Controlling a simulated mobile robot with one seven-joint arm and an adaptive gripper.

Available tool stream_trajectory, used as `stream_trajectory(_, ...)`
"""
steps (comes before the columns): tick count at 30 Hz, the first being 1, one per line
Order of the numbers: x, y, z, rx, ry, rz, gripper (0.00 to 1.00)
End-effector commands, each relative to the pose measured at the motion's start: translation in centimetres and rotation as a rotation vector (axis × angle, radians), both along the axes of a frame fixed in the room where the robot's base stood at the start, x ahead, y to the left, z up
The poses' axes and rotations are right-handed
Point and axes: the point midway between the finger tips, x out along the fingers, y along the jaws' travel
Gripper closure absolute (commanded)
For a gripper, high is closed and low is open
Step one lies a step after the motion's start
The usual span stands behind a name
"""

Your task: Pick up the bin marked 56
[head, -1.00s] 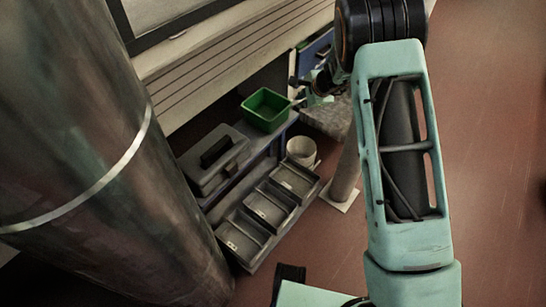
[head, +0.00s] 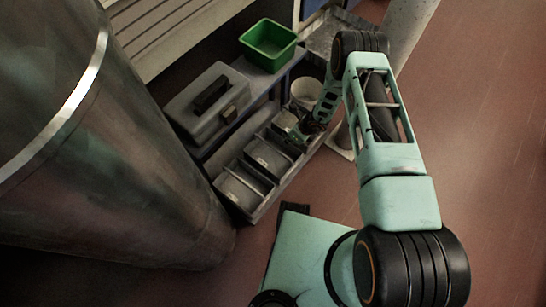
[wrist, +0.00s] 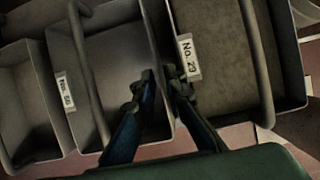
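Three grey open bins with bar handles stand in a row on the low shelf: left bin (head: 240,188), middle bin (head: 267,156) and right bin (head: 284,122). In the wrist view, a tag (wrist: 65,92) by the middle bin (wrist: 115,60) looks like 56, but its small digits are not certain. A tag (wrist: 188,58) on the right bin (wrist: 218,65) reads about 23 or 29. My gripper (wrist: 160,76) has a narrow gap between its fingertips, which appear over the wall between these two bins. It also shows over the right bin in the head view (head: 303,138). Contact is unclear.
A grey case (head: 205,105) and a green tub (head: 270,42) stand on the shelf above. A white bucket (head: 306,92) is beyond the bins. A large metal cylinder (head: 90,150) fills the left. The red floor (head: 470,120) at right is clear.

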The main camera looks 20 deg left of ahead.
Motion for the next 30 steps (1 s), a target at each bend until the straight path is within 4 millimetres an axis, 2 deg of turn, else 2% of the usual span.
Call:
stream_trajectory(1, 0.1, 0.1, -0.7, 0.000, -0.001, 0.000, 0.89)
stream_trajectory(8, 0.2, 0.6, -1.9, -0.002, -0.001, 0.001, 0.89)
stream_trajectory(17, 0.6, 1.9, -5.7, -0.001, -0.002, 0.002, 0.89)
stream_trajectory(25, 0.7, 2.1, -5.7, -0.001, -0.001, 0.001, 0.89)
stream_trajectory(28, 0.6, 2.1, -5.7, -0.001, -0.002, 0.001, 0.99)
stream_trajectory(30, 0.6, 2.1, -5.7, -0.001, -0.002, 0.001, 1.00)
